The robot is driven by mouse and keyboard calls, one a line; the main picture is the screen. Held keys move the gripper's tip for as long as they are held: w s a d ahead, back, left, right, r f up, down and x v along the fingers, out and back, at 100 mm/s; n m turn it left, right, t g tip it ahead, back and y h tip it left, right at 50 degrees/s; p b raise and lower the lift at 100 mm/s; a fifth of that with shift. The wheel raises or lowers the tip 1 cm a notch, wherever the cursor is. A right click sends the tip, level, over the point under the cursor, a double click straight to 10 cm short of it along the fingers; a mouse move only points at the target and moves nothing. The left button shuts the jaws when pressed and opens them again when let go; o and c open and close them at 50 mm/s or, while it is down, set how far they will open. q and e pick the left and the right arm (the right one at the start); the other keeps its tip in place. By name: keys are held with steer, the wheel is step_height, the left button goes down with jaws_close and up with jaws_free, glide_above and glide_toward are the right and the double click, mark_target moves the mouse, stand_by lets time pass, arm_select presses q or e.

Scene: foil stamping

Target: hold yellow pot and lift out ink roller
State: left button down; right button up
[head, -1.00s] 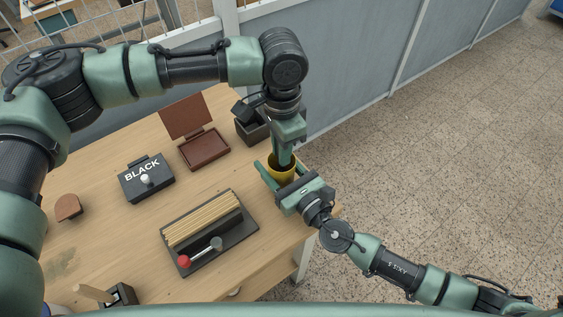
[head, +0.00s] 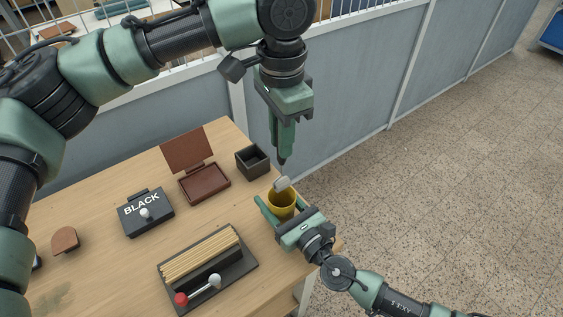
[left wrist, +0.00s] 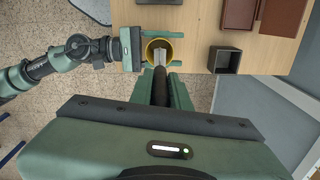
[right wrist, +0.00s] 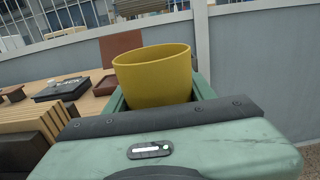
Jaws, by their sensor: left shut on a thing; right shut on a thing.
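The yellow pot (head: 282,205) stands near the table's right edge. My right gripper (head: 278,212) is shut around it from the front right; the pot fills the jaws in the right wrist view (right wrist: 155,78). My left gripper (head: 282,155) is above the pot, pointing down, shut on the dark handle of the ink roller (head: 282,184). The roller's pale grey head hangs at the pot's mouth. In the left wrist view the dark handle (left wrist: 160,88) runs between the fingers and the head lies over the pot's opening. I cannot tell whether the head fully clears the rim.
An open dark box (head: 252,160) stands behind the pot. A brown hinged case (head: 205,185), a black box marked BLACK (head: 146,212) and a rack of wooden strips (head: 205,262) with a red-knobbed lever stand to the left. A grey partition (head: 345,110) runs behind the table.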

mark_target(282, 161)
arm_select(q)
steer(key=shift+r, duration=2)
arm_select(e)
steer(key=o, duration=1.4)
steer(key=shift+o, duration=0.2)
steer(key=v, duration=1.2)
